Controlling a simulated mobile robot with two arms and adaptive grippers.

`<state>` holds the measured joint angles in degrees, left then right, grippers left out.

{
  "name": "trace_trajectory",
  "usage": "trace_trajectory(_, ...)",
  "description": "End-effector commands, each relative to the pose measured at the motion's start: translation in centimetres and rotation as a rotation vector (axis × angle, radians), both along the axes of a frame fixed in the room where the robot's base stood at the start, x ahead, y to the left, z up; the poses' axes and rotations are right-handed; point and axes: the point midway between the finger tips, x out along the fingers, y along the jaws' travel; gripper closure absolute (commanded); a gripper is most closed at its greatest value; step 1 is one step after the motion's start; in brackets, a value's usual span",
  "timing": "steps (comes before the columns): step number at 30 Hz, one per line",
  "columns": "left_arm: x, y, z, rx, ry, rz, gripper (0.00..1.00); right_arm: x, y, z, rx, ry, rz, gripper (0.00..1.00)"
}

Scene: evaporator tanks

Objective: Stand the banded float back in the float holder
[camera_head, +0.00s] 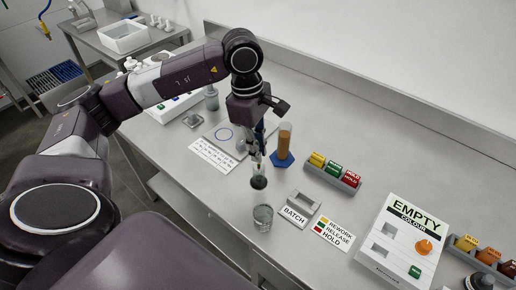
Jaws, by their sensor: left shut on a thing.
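My left gripper (257,153) points down over the bench and is shut on the upper part of the banded float. The float (258,182) hangs upright, its dark rounded bulb lowest and its thin stem partly hidden by the fingers. A small clear glass cup (262,218), which looks like the float holder, stands on the bench just below the bulb in the picture. The bulb appears above the cup's rim; whether it is directly over the opening, I cannot tell. My right gripper is not in view.
A cylinder of brown liquid (285,140) on a blue foot stands close right of the gripper. Nearby are a grey BATCH block (303,202), a rack of coloured tags (333,174) and an EMPTY COLOUR panel (401,240). The bench front edge lies close to the cup.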

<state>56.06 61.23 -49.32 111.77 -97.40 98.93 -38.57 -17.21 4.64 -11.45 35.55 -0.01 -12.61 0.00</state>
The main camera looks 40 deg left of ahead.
Motion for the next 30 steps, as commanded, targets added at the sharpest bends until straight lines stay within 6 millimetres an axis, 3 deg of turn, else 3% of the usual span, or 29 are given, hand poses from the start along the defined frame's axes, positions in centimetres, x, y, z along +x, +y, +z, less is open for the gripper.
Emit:
trace_trajectory(7,0.0,0.0,0.0,0.0,0.0,0.0,1.0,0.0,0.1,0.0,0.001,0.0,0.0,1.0)
trace_trajectory(8,0.0,0.0,0.0,0.0,0.0,0.0,0.89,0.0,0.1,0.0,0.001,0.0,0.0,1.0)
trace_trajectory(13,0.0,0.0,0.0,0.0,0.0,0.0,0.7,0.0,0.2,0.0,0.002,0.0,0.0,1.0)
trace_trajectory(23,0.0,0.0,0.2,0.0,-0.001,0.0,0.69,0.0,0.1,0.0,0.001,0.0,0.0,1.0)
trace_trajectory(30,0.0,0.4,3.8,0.0,-0.005,0.001,0.69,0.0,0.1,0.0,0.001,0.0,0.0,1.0)
